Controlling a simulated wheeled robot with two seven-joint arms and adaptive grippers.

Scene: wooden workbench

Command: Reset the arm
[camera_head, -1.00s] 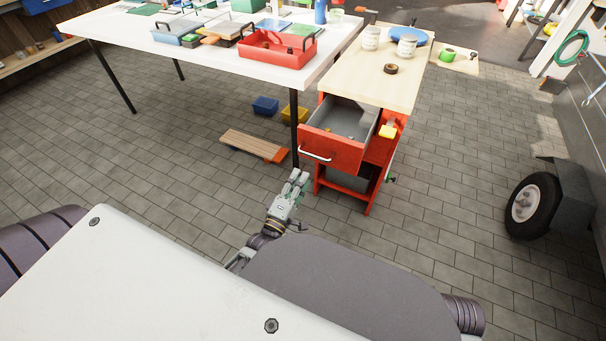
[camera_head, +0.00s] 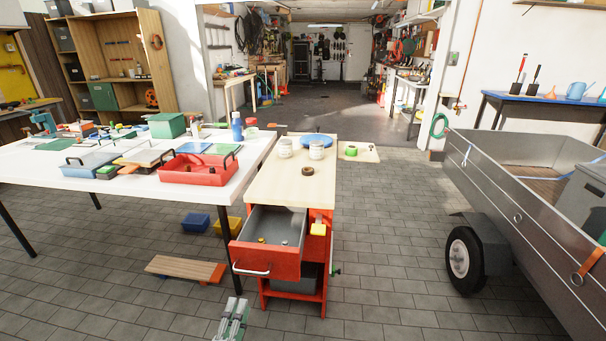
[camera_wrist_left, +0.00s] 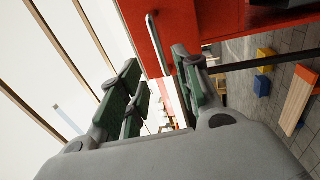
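My left gripper (camera_head: 232,318) shows at the bottom of the head view, in front of the red workbench cabinet and below its pulled-out drawer (camera_head: 267,248). In the left wrist view its green-padded fingers (camera_wrist_left: 160,98) stand apart with nothing between them. The drawer's red front and metal handle (camera_wrist_left: 158,42) show beyond the fingers, and the gripper is not around the handle. The drawer is open, with a few small items in its grey inside. My right gripper is not in view.
A white table (camera_head: 125,187) with trays and a red toolbox (camera_head: 199,169) stands at the left. Blue (camera_head: 195,222) and yellow bins and a wooden board (camera_head: 185,268) lie on the floor. A metal trailer (camera_head: 530,200) stands at the right. The floor between cabinet and trailer is clear.

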